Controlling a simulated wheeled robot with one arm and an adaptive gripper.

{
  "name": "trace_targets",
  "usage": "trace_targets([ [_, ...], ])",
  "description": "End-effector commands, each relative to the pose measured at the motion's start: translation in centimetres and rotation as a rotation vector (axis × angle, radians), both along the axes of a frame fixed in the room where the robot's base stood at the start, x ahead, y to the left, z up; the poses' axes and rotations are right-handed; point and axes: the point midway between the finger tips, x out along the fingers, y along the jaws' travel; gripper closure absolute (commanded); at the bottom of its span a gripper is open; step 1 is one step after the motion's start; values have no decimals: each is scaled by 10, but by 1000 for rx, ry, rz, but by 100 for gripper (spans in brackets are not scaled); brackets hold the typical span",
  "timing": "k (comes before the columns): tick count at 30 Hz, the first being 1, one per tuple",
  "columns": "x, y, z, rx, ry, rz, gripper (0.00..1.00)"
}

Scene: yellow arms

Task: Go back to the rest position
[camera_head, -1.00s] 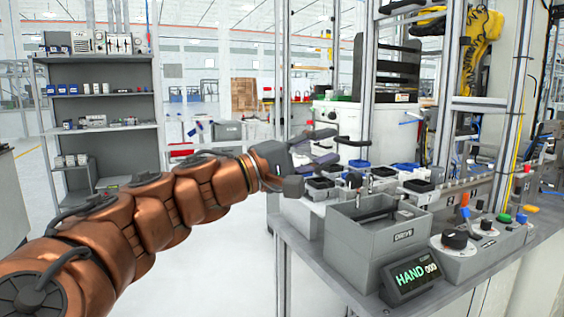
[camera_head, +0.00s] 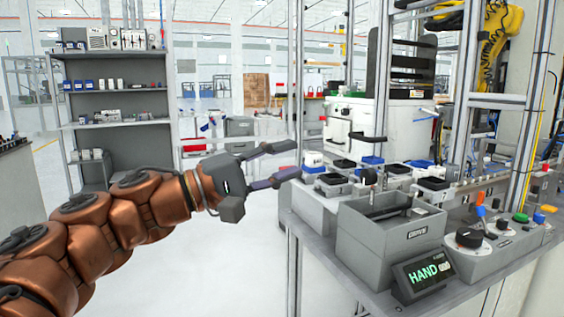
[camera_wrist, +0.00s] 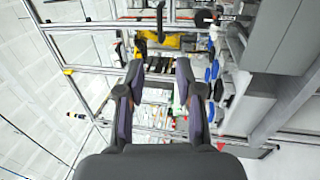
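My gripper (camera_head: 288,163) is at the end of my copper-coloured arm, in the middle of the head view. Its two dark fingers are spread apart and point right. Nothing is between them. It is in front of the left end of the grey workbench (camera_head: 330,262), near the small fixtures there. In the wrist view my gripper (camera_wrist: 160,68) also shows open fingers with an empty gap, and the metal frame and workbench are beyond it.
A grey bin (camera_head: 385,238) and a display reading HAND (camera_head: 428,277) stand on the bench's near side, beside a knob panel (camera_head: 490,250). Metal posts (camera_head: 468,80) rise from the bench. A grey shelf (camera_head: 125,105) stands at the back left. Floor left of the bench is clear.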

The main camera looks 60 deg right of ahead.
Motion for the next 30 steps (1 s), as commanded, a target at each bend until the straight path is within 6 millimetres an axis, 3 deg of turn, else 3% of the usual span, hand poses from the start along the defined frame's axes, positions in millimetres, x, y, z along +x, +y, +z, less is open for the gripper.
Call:
trace_targets([
  [21,-2,-1,-7,22,-14,4,65],
  [23,-4,-5,-19,62,-39,17,65],
  [26,-10,-12,-56,179,-107,48,65],
  [30,-8,-12,-134,421,-229,114,65],
])
